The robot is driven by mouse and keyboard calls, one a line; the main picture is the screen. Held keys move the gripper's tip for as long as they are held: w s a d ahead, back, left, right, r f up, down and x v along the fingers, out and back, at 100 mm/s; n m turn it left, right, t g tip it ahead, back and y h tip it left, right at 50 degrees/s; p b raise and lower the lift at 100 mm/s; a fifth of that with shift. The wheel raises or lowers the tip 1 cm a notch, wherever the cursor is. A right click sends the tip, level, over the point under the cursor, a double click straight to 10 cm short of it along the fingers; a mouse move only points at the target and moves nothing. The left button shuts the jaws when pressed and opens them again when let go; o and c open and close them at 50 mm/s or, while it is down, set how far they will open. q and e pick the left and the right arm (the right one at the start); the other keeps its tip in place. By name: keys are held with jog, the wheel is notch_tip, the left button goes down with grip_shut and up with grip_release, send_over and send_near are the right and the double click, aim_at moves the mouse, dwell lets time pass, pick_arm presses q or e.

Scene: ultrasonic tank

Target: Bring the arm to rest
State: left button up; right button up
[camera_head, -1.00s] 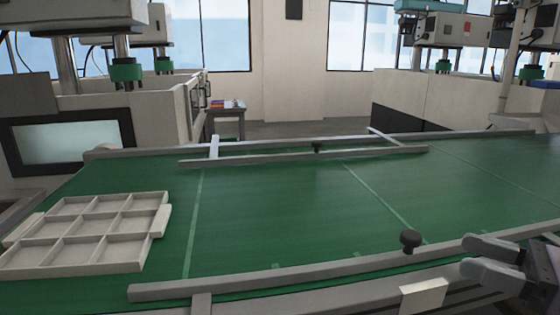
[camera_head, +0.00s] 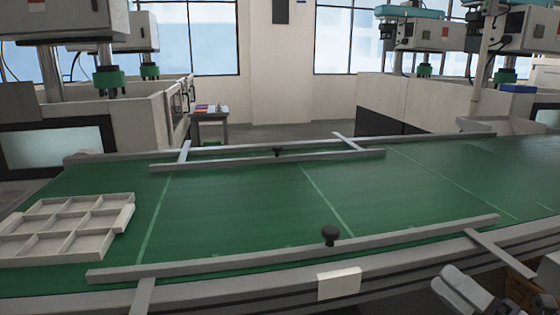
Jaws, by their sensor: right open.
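My right gripper (camera_head: 456,293) is at the lower right of the head view, beside the near edge of the green conveyor belt (camera_head: 240,215). Its pale fingers are open and I see nothing between them. It is apart from the belt's near rail (camera_head: 400,238). Part of the gripper is cut off by the bottom of the picture. My left gripper is not in view.
An empty white compartment tray (camera_head: 72,253) lies on the belt at the left. A black knob (camera_head: 330,234) stands on the near rail, with a pale box (camera_head: 339,283) below it. The middle of the belt is clear. Machines stand behind on both sides.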

jog(key=s+a+f+m+g+h+p, duration=0.1)
jog(key=s+f+m+h+p, duration=0.25)
jog(key=f+m+h, duration=1)
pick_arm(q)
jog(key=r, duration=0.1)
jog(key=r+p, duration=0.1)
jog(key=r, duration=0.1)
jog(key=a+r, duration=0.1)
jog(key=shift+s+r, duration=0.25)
pick_arm(e)
jog(key=s+a+f+m+g+y, duration=0.3)
jog(key=s+a+f+m+g, duration=0.3)
jog(key=s+a+f+m, duration=0.2)
notch_tip(320, 180, down, 4)
jog(key=s+m, duration=0.2)
jog(key=m, duration=0.4)
jog(key=shift+s+a+m+y, duration=0.15)
jog(key=shift+a+m+y, duration=0.2)
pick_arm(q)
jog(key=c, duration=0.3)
pick_arm(e)
jog(key=shift+c, duration=1.3)
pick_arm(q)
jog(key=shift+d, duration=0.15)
pick_arm(e)
jog(key=shift+d, duration=0.1)
